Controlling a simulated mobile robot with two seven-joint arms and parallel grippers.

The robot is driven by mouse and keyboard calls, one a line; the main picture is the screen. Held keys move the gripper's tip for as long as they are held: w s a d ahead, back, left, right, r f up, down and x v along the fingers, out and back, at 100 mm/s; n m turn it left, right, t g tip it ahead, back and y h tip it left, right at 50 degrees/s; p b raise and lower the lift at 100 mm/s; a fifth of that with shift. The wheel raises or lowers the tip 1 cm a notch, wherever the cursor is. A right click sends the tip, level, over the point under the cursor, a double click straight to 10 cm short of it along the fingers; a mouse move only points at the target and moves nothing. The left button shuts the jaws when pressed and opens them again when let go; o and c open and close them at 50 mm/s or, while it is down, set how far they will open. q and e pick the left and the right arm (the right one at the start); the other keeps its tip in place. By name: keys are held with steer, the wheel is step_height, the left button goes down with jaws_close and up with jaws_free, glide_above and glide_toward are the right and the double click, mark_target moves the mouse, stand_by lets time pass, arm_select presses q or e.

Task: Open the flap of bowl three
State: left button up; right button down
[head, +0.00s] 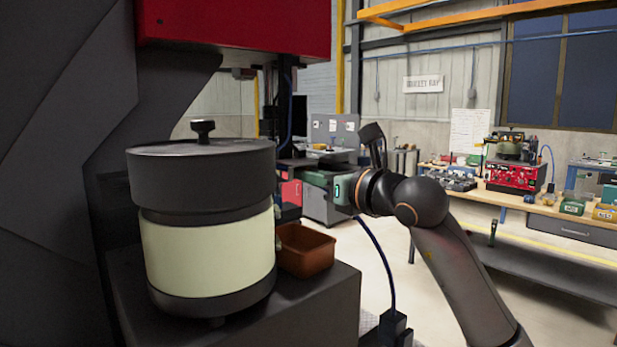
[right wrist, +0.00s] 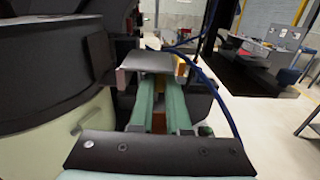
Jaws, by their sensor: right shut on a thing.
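A large bowl feeder (head: 208,250) with a dark rim, a cream band and a knobbed lid (head: 200,155) stands at the left in the head view. No number shows on it. Its dark side and cream band (right wrist: 75,135) fill the left of the right wrist view. My right gripper (head: 287,166) reaches in from the right to the bowl's far right side. In the right wrist view its two green fingers (right wrist: 162,75) are shut at a small dark plate (right wrist: 150,61), which looks like the flap. The fingertips are partly hidden by this plate. My left gripper is out of view.
A brown open bin (head: 306,252) sits on the dark stand right of the bowl, below my right gripper. A red housing (head: 235,25) hangs above. A blue hose (right wrist: 212,85) runs close beside the gripper. A workbench (head: 560,212) stands far right, with open floor before it.

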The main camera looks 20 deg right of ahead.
steer(key=n, duration=0.1)
steer(key=r+n, duration=0.1)
steer(key=n, duration=0.1)
steer(key=shift+a, duration=0.1)
